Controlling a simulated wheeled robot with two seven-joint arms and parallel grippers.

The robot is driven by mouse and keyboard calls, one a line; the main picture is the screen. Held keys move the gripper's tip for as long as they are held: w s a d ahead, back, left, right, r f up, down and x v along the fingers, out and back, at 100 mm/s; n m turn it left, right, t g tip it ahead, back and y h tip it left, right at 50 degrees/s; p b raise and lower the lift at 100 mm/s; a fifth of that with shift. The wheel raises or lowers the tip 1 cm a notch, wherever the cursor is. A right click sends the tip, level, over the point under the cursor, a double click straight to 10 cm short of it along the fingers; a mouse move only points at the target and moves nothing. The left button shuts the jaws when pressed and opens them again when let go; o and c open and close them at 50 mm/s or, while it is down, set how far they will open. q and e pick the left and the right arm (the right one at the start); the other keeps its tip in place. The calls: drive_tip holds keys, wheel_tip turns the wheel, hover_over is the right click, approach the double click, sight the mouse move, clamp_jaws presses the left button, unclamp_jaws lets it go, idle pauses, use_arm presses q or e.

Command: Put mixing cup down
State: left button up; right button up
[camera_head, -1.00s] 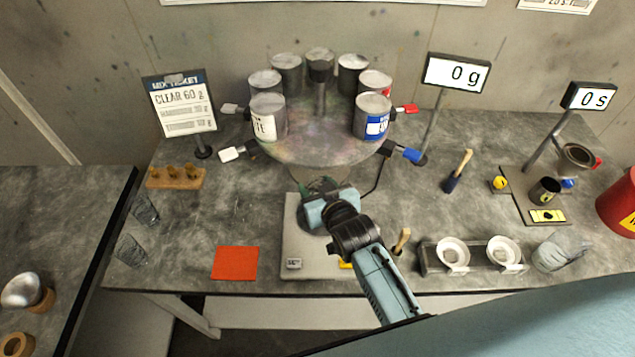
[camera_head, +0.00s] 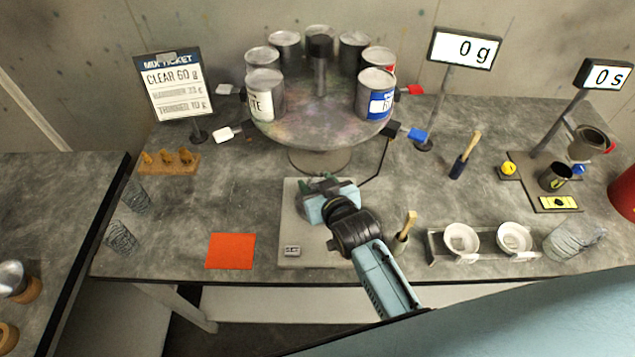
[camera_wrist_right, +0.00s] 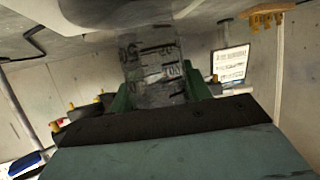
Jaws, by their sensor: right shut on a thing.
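My right gripper (camera_head: 318,186) is over the back part of the pale scale plate (camera_head: 299,225). In the right wrist view it is shut on the clear mixing cup (camera_wrist_right: 152,70), which has dark printed markings and sits between the green fingers. In the head view the cup is mostly hidden by the gripper, and I cannot tell whether its base touches the plate. The scale display (camera_head: 465,48) reads 0 g. My left gripper is not in view.
A round stand (camera_head: 320,135) with several paint cans is behind the scale. An orange-red mat (camera_head: 231,251) and two clear cups (camera_head: 136,196) are to the left.

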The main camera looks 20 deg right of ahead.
drive_tip(key=shift+f+b, duration=0.35)
drive_tip(key=shift+f, duration=0.25)
drive_tip(key=o, duration=1.1)
drive_tip(key=shift+s, duration=0.15)
drive_tip(key=v, duration=1.3)
drive_tip(key=shift+r, duration=0.15)
